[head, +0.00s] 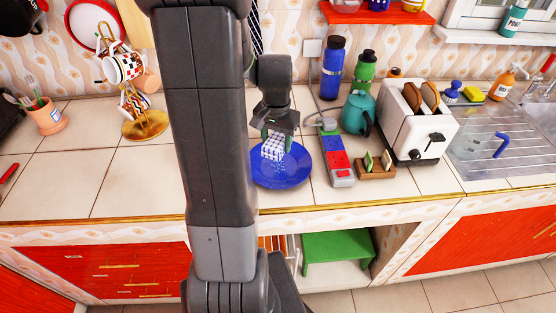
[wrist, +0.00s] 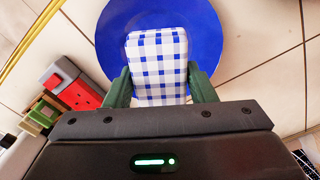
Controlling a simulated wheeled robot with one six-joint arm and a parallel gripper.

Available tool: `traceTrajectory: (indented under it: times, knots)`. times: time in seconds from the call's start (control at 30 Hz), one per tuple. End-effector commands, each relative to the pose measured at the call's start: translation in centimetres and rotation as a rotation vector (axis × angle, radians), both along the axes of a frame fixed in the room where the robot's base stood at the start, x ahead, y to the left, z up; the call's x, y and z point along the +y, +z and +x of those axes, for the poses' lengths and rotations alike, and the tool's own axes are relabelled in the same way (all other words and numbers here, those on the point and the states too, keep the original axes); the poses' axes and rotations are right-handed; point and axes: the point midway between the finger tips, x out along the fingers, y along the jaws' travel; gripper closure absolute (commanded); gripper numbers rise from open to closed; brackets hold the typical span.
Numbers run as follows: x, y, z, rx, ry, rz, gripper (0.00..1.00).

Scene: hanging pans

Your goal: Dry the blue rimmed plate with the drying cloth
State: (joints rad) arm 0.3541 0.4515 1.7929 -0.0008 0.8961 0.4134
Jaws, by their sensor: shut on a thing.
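The blue rimmed plate (head: 282,174) lies on the tiled counter, just right of my arm in the head view. Its left part is hidden behind my arm. Small light specks show on its surface. My gripper (head: 275,136) points down over the plate and is shut on the drying cloth (head: 272,147), a blue and white checked block. In the wrist view the cloth (wrist: 157,62) sits between the two green fingers and in front of the blue plate (wrist: 215,35). Whether the cloth touches the plate is hard to tell.
Right of the plate stand a red, blue and grey block strip (head: 338,160), a small wooden holder (head: 376,170), a teal kettle (head: 357,113) and a white toaster (head: 415,120). A mug stand (head: 146,122) is at left. The counter between it and my arm is clear.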

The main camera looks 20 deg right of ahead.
Motion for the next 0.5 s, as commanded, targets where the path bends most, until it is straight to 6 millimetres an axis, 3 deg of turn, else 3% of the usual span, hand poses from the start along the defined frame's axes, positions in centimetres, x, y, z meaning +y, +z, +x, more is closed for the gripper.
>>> traceTrajectory:
  times: [0.27,0.5]
  knots:
    - [0.0,-0.4,0.0,0.000,0.000,0.000,0.68]
    - [-0.1,-2.2,-0.1,0.000,0.000,0.000,0.68]
